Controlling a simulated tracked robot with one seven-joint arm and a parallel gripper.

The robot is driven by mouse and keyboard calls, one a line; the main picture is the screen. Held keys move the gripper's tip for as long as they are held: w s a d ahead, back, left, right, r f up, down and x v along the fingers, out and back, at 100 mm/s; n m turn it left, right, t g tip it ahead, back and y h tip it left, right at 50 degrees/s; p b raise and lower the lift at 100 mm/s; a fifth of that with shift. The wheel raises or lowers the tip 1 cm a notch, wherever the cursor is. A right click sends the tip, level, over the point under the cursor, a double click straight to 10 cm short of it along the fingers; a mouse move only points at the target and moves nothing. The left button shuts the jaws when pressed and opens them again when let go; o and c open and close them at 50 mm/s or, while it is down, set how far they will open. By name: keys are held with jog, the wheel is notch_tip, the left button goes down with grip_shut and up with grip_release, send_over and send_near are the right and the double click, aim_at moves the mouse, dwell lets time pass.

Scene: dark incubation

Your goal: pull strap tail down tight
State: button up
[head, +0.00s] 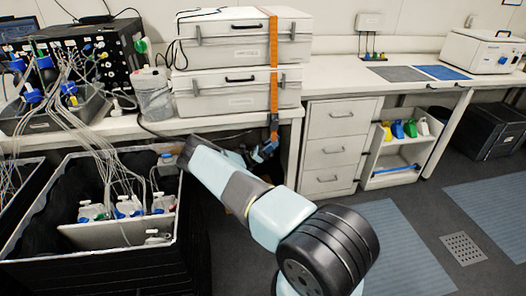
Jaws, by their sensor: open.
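An orange strap (273,62) runs vertically down the front of two stacked white cases, the upper case (232,38) and the lower case (225,92). The strap passes over the bench edge to a dark buckle (274,121), with a short blue part below it. My arm reaches from the lower right toward the bench front. My gripper (262,153) is at the strap's lower end, just below the buckle, and is open. It is small and partly hidden by my arm, so I cannot tell whether the fingers touch the strap. The strap's loose tail is not clearly visible.
A black-walled bin (60,254) with bottles and tubing stands at the left. White drawers (330,147) are right of the strap under the bench. A clear jug (153,95) stands beside the cases. The floor at the right, with grey-blue mats (405,240), is clear.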

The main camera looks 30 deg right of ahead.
jog(key=v, duration=1.3)
jog(key=shift+f, duration=0.1)
